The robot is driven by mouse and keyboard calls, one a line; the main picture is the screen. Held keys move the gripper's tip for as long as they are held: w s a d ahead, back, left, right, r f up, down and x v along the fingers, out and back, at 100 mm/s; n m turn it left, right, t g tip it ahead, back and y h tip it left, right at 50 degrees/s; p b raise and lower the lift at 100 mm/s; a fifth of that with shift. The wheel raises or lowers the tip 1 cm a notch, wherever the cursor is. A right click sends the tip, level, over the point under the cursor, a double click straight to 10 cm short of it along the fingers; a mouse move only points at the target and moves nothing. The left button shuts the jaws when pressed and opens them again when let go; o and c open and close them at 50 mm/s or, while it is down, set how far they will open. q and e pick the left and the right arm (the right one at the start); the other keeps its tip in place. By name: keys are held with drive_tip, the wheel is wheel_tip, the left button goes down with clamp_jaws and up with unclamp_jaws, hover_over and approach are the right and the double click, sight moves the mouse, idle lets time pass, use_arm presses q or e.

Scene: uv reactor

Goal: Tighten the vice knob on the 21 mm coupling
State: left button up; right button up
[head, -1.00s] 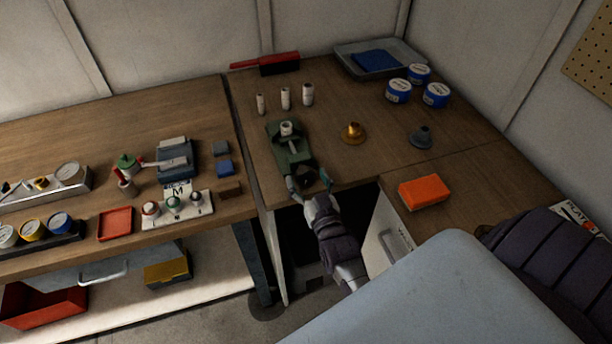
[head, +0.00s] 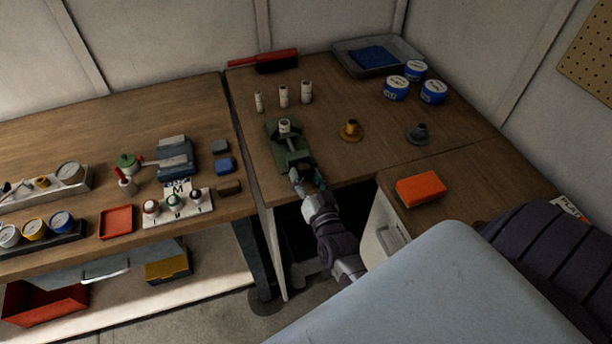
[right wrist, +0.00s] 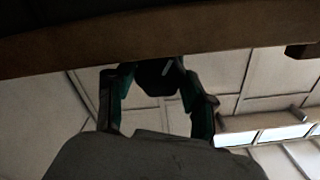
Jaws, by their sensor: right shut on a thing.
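The green vice (head: 299,159) sits at the front edge of the right-hand bench. A white cylindrical coupling (head: 284,126) stands upright in it; I cannot read its size. My right gripper (head: 308,181) is at the vice's near end, at the bench edge. In the right wrist view, the dark vice knob (right wrist: 158,74), with a pale mark on its face, lies between the two fingers of my right gripper (right wrist: 158,88), which is shut on it. The head view mostly hides the knob behind the gripper. My left gripper is not in view.
Several other pieces stand behind the vice, including a white cylinder (head: 306,92). A brass flanged part (head: 350,130) and a grey one (head: 418,133) stand to its right. An orange block (head: 421,188) lies on the near right. Below the bench edge is an open recess.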

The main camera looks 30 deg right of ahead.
drive_tip(key=o, duration=1.2)
drive_tip(key=shift+w, duration=0.1)
drive_tip(key=shift+c, duration=0.2)
drive_tip(key=v, duration=0.7)
drive_tip(key=shift+s, duration=0.3)
